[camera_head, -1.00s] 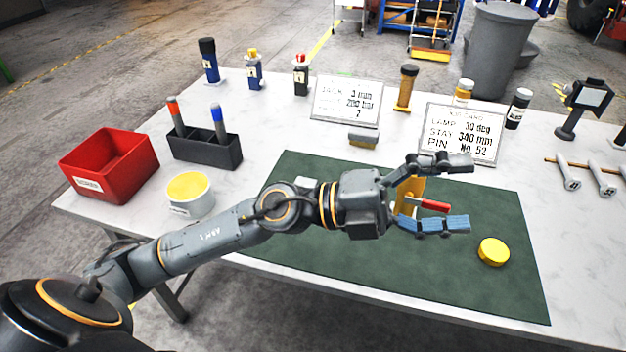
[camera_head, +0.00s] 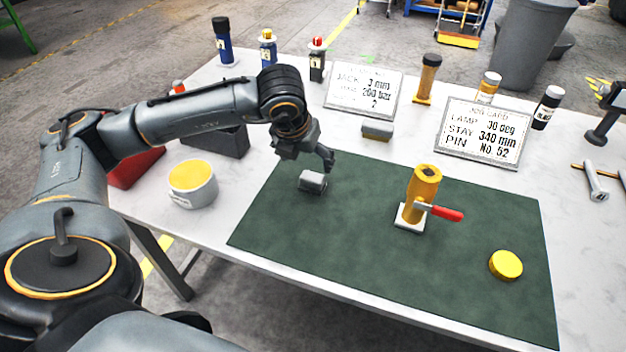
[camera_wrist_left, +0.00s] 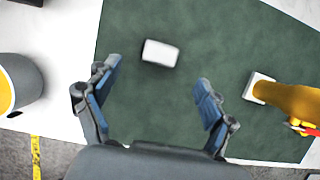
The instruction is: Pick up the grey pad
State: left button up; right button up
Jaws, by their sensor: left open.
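The grey pad (camera_head: 312,181), a small block with a pale top, lies on the left part of the dark green mat (camera_head: 290,235). It also shows in the left wrist view (camera_wrist_left: 160,53), ahead of the fingers and apart from them. My left gripper (camera_head: 314,163) points down just above and behind the pad in the head view, and one finger is partly hidden there. In the left wrist view my left gripper (camera_wrist_left: 154,84) is open, with nothing between its blue-faced fingers. My right gripper is not in view.
A yellow cylinder with a red handle (camera_head: 424,190) stands on the mat, with a yellow disc (camera_head: 506,265) to its right. A block (camera_head: 377,130) and sign cards (camera_head: 484,132) stand behind.

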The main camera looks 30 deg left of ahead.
aim_at(312, 176)
pick_arm(q)
jog(key=x, duration=0.3)
jog(key=shift+w+f, duration=0.15)
jog(key=shift+f, duration=0.15)
jog(key=shift+w+f+p, duration=0.15)
jog(key=shift+f+p, duration=0.3)
jog(key=shift+f, duration=0.05)
jog(key=p+x, duration=0.1)
jog(key=x, duration=0.3)
jog(key=shift+f, duration=0.25)
jog(key=shift+c, duration=0.4)
jog(key=c, duration=1.2)
